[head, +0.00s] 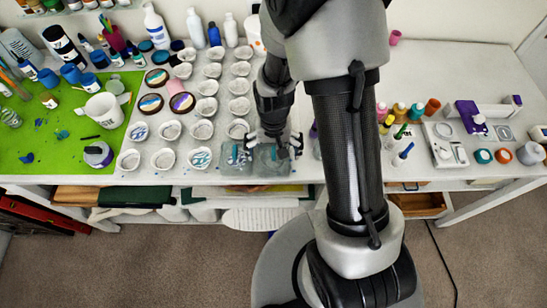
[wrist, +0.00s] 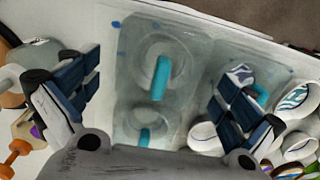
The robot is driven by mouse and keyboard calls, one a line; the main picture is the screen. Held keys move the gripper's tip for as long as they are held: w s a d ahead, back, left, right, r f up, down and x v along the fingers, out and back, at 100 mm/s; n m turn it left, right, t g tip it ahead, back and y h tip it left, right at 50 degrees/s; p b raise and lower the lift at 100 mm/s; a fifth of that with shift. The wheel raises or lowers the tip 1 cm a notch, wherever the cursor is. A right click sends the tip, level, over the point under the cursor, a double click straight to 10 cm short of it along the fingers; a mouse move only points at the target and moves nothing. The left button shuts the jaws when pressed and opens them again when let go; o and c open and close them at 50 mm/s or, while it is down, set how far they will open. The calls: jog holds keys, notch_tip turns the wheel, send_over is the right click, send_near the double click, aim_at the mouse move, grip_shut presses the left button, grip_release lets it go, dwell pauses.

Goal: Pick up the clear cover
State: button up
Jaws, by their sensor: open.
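A clear, shallow, boxy piece that looks like the clear cover (wrist: 128,100) lies on the white table in the wrist view, with two round shapes and two teal bars showing on or through it. It also shows in the head view (head: 270,166) near the table's front edge, partly hidden by my gripper. My gripper (head: 274,150) is open above it, and in the wrist view my gripper (wrist: 158,85) has one finger on each side of it. No contact is visible. A second clear piece (head: 236,168) lies just to its left in the head view.
Rows of small white cups (head: 199,157) stand left of the clear pieces. A green mat (head: 40,135) with a white mug (head: 104,110) lies farther left. Bottles (head: 400,111) and a white tray (head: 443,146) stand to the right. The table's front edge is close.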

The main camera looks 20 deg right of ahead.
jog(key=shift+c, duration=0.4)
jog(key=c, duration=0.8)
jog(key=shift+s, duration=0.25)
jog(key=c, duration=0.6)
jog(key=shift+f, duration=0.1)
